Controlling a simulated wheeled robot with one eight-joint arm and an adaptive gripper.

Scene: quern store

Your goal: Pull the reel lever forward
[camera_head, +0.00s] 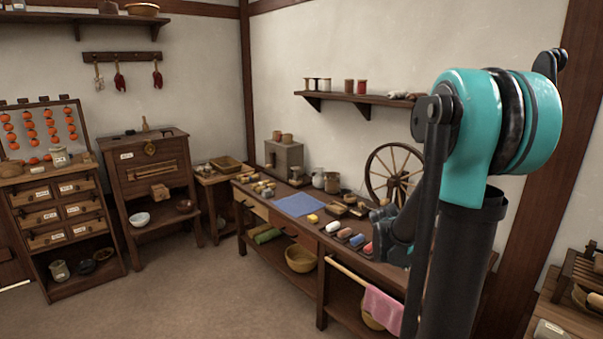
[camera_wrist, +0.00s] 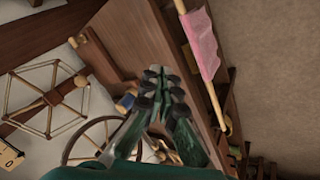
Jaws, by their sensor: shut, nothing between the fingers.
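A wooden reel (camera_wrist: 46,95) with several spokes and pale crossbars shows at the left of the wrist view. Small round wooden knobs (camera_wrist: 80,81) sit at its right side; I cannot tell which part is the lever. My gripper (camera_wrist: 156,74) is shut and empty, over the bench edge to the right of the reel and apart from it. In the head view, I cannot make out the reel; my arm covers the right part of the bench.
A spinning wheel (camera_head: 394,174) stands on the long bench (camera_head: 262,207), and shows below the reel in the wrist view. A pink cloth (camera_wrist: 202,42) hangs on a rail (camera_head: 350,273) along the bench front. Brushes and blocks lie on top. The floor (camera_head: 190,285) in front is clear.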

